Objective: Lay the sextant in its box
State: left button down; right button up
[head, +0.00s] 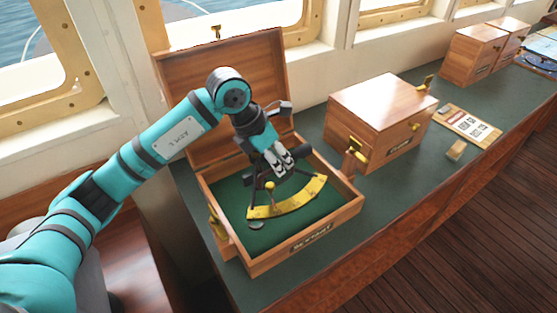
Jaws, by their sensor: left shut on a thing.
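The sextant (292,203), with a yellow brass arc and dark frame, is in the head view over the green-lined inside of its open wooden box (335,225). The box's lid (215,75) stands raised at the back. My left gripper (282,168) is shut on the upper part of the sextant, above the box. The fingers partly hide the sextant's frame. I cannot tell whether the sextant touches the green lining. My right gripper is not in view.
A closed wooden box (385,115) stands to the right on the dark green counter (400,185), with a labelled board (466,128) and small block (456,150) beyond it. More wooden boxes (473,55) stand farther right. Windows line the back.

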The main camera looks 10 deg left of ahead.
pick_arm(q)
jog(key=shift+f+b, duration=0.2)
jog(key=shift+b, duration=0.25)
jog(key=shift+f+b, duration=0.75)
jog(key=shift+b, duration=0.2)
dwell(1.4)
